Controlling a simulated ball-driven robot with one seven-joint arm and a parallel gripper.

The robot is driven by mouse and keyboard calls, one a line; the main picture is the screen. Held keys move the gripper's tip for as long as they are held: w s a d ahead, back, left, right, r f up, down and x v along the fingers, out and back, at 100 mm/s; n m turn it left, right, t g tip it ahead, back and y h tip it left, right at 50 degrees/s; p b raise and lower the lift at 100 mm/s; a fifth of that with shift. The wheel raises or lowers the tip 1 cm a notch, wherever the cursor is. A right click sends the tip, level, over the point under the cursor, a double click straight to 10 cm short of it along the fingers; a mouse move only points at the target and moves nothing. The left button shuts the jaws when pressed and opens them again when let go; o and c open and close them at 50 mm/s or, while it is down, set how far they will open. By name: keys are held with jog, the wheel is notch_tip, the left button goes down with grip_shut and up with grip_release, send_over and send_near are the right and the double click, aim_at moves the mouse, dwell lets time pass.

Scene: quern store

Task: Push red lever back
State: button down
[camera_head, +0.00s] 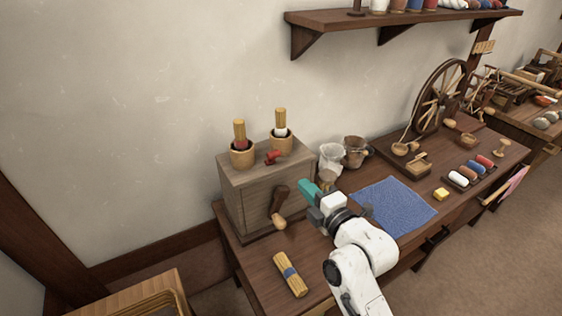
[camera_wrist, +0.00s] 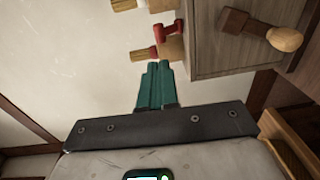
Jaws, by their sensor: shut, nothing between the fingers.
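The red lever (camera_head: 273,156) sits on top of a wooden box (camera_head: 245,205), between two wooden cups that hold brushes. It also shows in the wrist view (camera_wrist: 166,32), just beyond my fingertips. My gripper (camera_head: 305,187) has teal fingers, pressed together with nothing between them. In the head view it is at the right of the box, a little lower in the picture than the lever. The fingers (camera_wrist: 157,68) point toward the lever side of the box in the wrist view. A gap shows between fingertips and lever.
A crank handle (camera_head: 279,205) juts from the box's front. Brush cups (camera_head: 242,153) flank the lever closely. Buckets (camera_head: 355,151), a blue cloth (camera_head: 395,206) and a bundle of straw (camera_head: 290,274) lie on the table. A shelf (camera_head: 400,18) hangs on the wall above.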

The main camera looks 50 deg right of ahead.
jog(key=p, duration=0.3)
send_near(276, 156)
jog(key=x, duration=0.5)
jog(key=shift+x, duration=0.95)
jog(key=shift+d, duration=0.1)
